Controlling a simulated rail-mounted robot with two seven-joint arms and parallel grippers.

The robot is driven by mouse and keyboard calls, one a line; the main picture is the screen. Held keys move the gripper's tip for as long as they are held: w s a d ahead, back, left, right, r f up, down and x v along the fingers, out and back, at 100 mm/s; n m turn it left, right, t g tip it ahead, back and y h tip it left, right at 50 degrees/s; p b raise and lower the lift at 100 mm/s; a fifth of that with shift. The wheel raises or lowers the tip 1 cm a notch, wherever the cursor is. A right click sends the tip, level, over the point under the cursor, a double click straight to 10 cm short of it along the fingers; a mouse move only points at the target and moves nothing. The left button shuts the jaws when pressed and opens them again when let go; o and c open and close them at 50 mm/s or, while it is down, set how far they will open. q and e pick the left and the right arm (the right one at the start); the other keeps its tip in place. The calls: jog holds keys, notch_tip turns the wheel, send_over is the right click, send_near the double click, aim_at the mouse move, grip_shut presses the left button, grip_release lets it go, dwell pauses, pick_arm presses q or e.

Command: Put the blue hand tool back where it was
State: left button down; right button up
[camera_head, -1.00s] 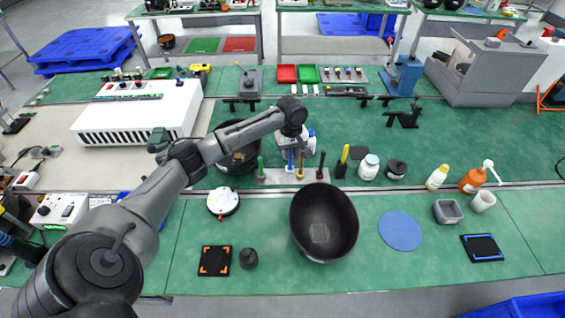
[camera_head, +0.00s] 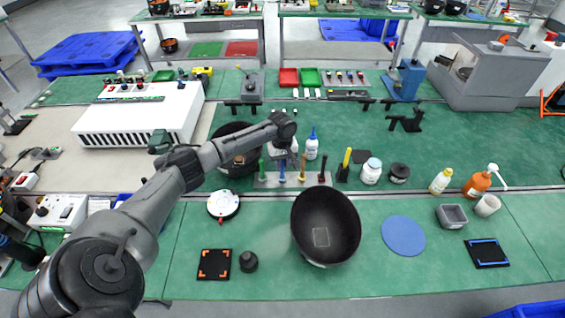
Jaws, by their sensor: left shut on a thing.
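The blue hand tool (camera_head: 282,171) is upright at the tool rack (camera_head: 312,181), between the green tool (camera_head: 261,168) and the orange tool (camera_head: 303,167). A dark red tool (camera_head: 322,166) stands at the rack's right end. My left gripper (camera_head: 283,157) reaches in from the left and is shut on the blue tool from above, hiding its upper part. The tool's lower end meets the rack in the picture; I cannot tell whether it is fully seated. My right gripper is not in view.
A white bottle with a blue cap (camera_head: 311,146) stands close behind the rack. A yellow tool (camera_head: 345,160) and white jar (camera_head: 371,171) stand to its right. A black bowl (camera_head: 326,226) is in front. A dark pot (camera_head: 232,160) lies behind my arm.

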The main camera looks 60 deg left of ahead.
pick_arm(q)
jog(key=c, duration=1)
grip_release()
jog(key=shift+c, duration=0.2)
jog(key=r, duration=0.4)
jog(key=r+p, duration=0.1)
jog(key=r, duration=0.7)
jog(key=shift+a+r+p, duration=0.1)
jog(key=shift+a+p, duration=0.15)
jog(key=shift+p, duration=0.15)
